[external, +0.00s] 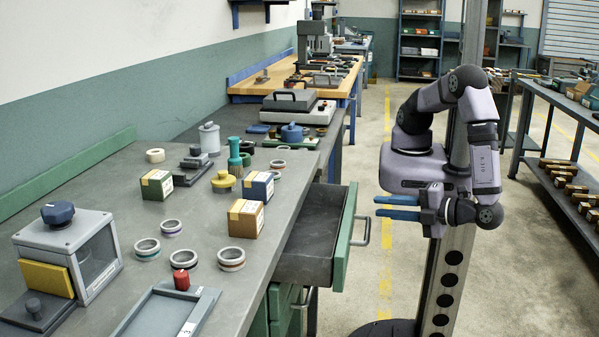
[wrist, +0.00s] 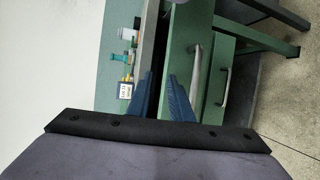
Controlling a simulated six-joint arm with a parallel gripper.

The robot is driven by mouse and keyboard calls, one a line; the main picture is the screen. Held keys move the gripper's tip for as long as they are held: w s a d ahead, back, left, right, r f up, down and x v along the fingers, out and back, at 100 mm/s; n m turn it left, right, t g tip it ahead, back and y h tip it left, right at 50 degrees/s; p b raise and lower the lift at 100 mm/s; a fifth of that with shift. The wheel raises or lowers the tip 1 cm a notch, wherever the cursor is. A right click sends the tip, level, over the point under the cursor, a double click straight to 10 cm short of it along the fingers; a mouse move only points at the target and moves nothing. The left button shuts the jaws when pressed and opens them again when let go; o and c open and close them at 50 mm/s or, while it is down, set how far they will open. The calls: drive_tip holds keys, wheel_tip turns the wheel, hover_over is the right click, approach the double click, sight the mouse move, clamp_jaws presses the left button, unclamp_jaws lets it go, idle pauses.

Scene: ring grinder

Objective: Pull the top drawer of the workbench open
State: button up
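The top drawer (external: 318,235) stands pulled out from the workbench, its grey tray empty and its green front (external: 345,240) facing the aisle. Its metal handle (external: 366,232) is on that front. It also shows in the wrist view as a pale bar (wrist: 197,72). My gripper (external: 378,206) has two blue fingers, parallel with a gap between them and nothing held. In the external view it is just right of and above the handle. In the wrist view the fingers (wrist: 163,85) lie left of the handle, not around it. Contact with the drawer cannot be seen.
The bench top (external: 130,200) holds several rings, small boxes (external: 246,218), a green bottle (external: 235,158) and a grey box machine (external: 75,248). A lower drawer handle (wrist: 227,88) shows in the wrist view. The floor right of the drawer is clear up to my base.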

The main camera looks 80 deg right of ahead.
drive_tip(key=shift+o, duration=1.4)
drive_tip(key=w+d+r+m+g+h+p, duration=0.25)
drive_tip(key=w+r+g+p, duration=0.2)
drive_tip(key=r+p, duration=0.25)
drive_tip(key=w+d+r+m+g+h+p, duration=0.2)
drive_tip(key=w+d+r+m+g+p, duration=0.15)
drive_tip(key=w+r+p, duration=0.25)
drive_tip(key=s+a+f+n+g+y, duration=0.4)
drive_tip(key=s+a+f+n+y, duration=0.2)
drive_tip(key=f, duration=0.5)
drive_tip(key=s+a+n, duration=0.1)
drive_tip(key=a+n, duration=0.1)
drive_tip(key=n, duration=0.1)
drive_tip(key=shift+s+a+f+g, duration=0.15)
drive_tip(key=shift+s+f+g, duration=0.05)
drive_tip(key=shift+s+g, duration=0.15)
